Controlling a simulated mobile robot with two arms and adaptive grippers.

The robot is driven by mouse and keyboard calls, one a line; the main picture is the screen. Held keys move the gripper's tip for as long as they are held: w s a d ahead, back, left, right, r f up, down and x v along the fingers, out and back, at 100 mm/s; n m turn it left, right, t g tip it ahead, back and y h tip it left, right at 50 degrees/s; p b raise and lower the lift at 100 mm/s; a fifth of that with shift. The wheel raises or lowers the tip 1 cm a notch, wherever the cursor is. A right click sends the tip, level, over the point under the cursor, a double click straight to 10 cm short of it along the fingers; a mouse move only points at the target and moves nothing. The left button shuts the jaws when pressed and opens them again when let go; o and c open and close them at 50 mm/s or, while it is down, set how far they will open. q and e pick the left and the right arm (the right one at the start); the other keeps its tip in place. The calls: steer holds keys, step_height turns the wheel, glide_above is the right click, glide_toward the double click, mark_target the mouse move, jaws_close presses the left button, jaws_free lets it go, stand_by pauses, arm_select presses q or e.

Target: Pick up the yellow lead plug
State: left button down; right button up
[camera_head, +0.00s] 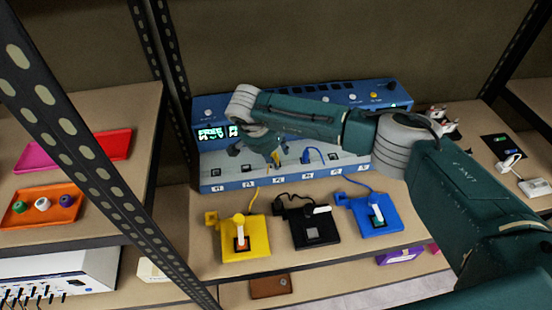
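A small yellow piece (277,158) shows at the face of the blue-framed device (215,186), just beyond my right gripper. It looks like the yellow plug, but I cannot tell whether it sits in a socket or in the fingers. A yellow block (257,246) with a white lever stands on the shelf in front, and a yellow lead (255,194) rises from it. My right gripper (268,149) is small and dark against the device's face, partly hidden by its wrist. Its finger opening is unclear. My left gripper is not in view.
A black block (329,233) and a blue block (387,220), each with a lead, stand right of the yellow one. Dark shelf posts (75,140) rise at the left, beside an orange tray (68,216) and a red tray (116,149).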

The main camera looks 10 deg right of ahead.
mark_target(275, 157)
steer(key=shift+c, duration=0.7)
jaws_close()
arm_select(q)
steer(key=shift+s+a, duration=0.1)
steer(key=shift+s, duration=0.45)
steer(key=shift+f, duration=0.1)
arm_select(e)
steer(key=shift+r, duration=0.1)
